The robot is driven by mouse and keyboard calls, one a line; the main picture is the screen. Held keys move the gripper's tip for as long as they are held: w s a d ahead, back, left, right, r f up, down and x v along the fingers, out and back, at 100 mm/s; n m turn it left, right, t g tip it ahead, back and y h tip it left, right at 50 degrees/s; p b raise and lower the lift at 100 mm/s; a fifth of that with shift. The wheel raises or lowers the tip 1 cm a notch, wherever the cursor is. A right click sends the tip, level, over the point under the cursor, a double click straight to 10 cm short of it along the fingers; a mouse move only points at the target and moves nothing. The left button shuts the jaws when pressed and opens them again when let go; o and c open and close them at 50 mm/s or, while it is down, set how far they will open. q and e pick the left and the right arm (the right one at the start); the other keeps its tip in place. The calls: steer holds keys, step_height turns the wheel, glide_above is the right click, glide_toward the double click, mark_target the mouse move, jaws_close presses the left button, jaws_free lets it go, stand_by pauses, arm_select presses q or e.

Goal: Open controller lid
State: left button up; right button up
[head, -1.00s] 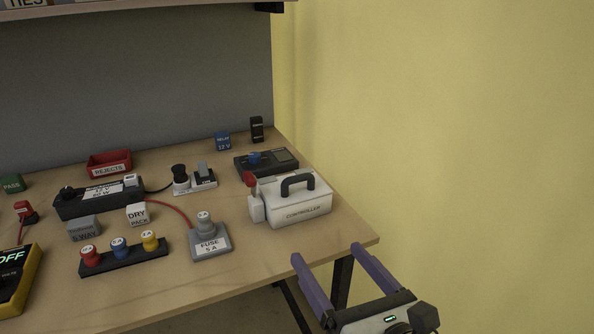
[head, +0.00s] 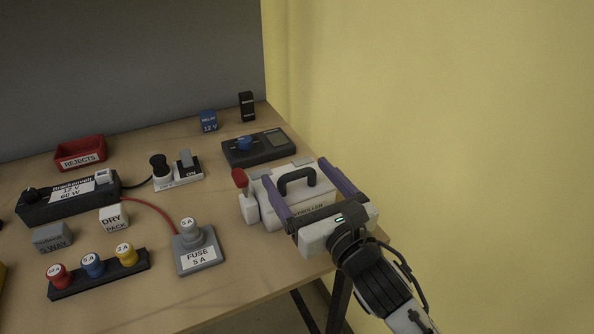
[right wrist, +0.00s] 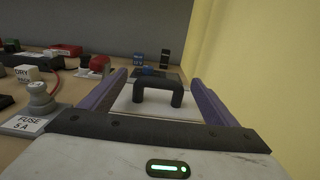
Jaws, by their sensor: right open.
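The controller (head: 255,178) is a white box with a white lid and a black arched handle (head: 297,180). It sits at the right end of the bench, with a red-knobbed lever (head: 240,178) on its left side. The lid lies flat and shut. My right gripper (head: 297,175) is open, its two purple fingers spread over the lid on either side of the handle. In the right wrist view the handle (right wrist: 158,90) stands between the fingers, apart from both. The gripper partly hides the controller's front label. My left gripper is not in view.
A grey fuse holder (head: 199,255) stands left of the controller, and a dark meter box (head: 258,150) with a blue knob lies behind it. A switch block (head: 178,178) is behind left. A yellow wall (head: 430,120) rises right of the bench.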

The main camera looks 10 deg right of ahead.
steer(key=shift+w+a, duration=0.25)
steer(key=shift+w, duration=0.5)
steer(key=c, duration=1.5)
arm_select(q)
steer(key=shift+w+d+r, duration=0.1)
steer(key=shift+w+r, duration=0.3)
arm_select(e)
steer(key=shift+a+r, duration=0.1)
